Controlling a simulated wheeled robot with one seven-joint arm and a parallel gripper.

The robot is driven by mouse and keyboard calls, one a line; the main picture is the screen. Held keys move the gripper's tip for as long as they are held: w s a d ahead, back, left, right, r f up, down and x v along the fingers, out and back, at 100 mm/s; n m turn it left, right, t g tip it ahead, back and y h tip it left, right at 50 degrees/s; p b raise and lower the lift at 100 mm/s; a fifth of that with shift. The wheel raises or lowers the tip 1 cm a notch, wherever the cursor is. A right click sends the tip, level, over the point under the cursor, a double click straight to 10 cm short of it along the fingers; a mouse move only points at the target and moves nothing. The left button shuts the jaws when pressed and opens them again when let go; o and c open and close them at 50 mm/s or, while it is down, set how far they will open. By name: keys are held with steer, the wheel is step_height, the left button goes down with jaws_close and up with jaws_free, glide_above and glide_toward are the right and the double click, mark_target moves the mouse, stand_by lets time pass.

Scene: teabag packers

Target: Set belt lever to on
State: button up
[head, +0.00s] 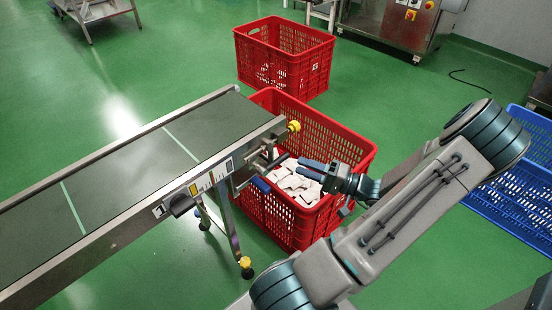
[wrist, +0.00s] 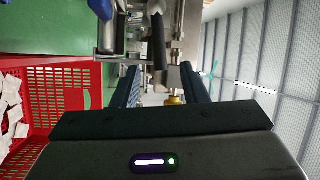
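The conveyor belt (head: 130,165) runs from the lower left to the middle in the head view. At its end is a metal bracket with a dark handle (head: 278,160), which looks like the belt lever. In the wrist view a dark handle (wrist: 158,45) stands ahead, in line with the gap between my fingers. My gripper (head: 303,167) is just right of the bracket, above the red crate, with its fingers pointing left toward the handle. In the wrist view my gripper (wrist: 157,72) is open, with nothing seen gripped. Contact with the handle cannot be told.
A red crate (head: 350,150) of white teabag packets (head: 295,188) stands below my gripper. Another red crate (head: 300,45) is behind, and a blue crate (head: 520,190) at right. A black knob (head: 181,205) and yellow knob (head: 293,126) jut from the belt frame.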

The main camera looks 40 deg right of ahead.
mark_target(274, 163)
steer(key=b+x, duration=0.1)
steer(key=x, duration=0.8)
steer(key=shift+b, duration=0.4)
steer(key=shift+w+a, duration=0.1)
steer(key=shift+w, duration=0.05)
jaws_close()
